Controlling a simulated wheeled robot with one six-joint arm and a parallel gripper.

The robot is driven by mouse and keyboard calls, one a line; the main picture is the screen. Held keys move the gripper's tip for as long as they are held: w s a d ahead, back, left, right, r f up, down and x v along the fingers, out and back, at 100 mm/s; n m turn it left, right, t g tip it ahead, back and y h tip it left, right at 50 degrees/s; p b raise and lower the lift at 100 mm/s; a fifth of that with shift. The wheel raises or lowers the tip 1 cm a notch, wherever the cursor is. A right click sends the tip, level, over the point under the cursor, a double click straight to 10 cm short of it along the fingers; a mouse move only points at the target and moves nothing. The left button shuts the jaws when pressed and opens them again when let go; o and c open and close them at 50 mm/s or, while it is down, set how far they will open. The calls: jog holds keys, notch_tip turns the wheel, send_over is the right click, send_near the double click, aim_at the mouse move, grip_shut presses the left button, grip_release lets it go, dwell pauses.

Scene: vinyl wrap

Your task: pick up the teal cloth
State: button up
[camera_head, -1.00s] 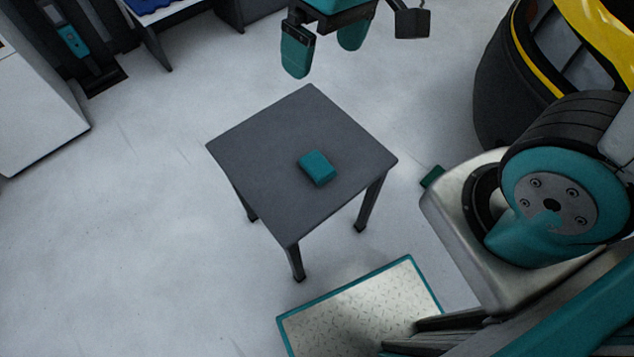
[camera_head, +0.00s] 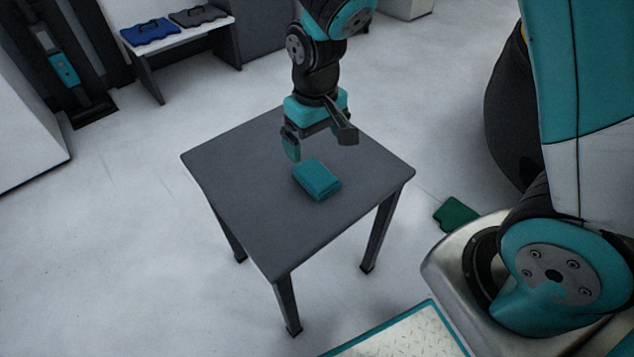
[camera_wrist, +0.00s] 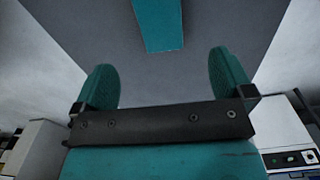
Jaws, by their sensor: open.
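The teal cloth (camera_head: 317,180) is a small folded block lying on the grey table (camera_head: 245,215), near the middle of its top. In the wrist view the cloth (camera_wrist: 158,24) shows at the top, ahead of and between the fingers, cut off by the picture edge. My gripper (camera_wrist: 173,82) has its two teal fingers spread apart with nothing between them. In the head view my gripper (camera_head: 312,150) hangs above the table just behind the cloth, apart from it. Its far finger is partly hidden there.
A low bench (camera_head: 200,35) at the back left holds a blue folded item (camera_head: 150,32) and a dark one (camera_head: 199,16). A green item (camera_head: 455,214) lies on the floor right of the table. The tabletop around the cloth is clear.

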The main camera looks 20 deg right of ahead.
aim_at(317, 174)
notch_tip(317, 174, down, 10)
jog(key=b, duration=0.3)
jog(key=shift+d+f+b, duration=0.1)
jog(key=shift+f+b, duration=0.15)
jog(key=shift+b, duration=0.05)
jog(key=shift+r, duration=0.1)
jog(key=c, duration=1)
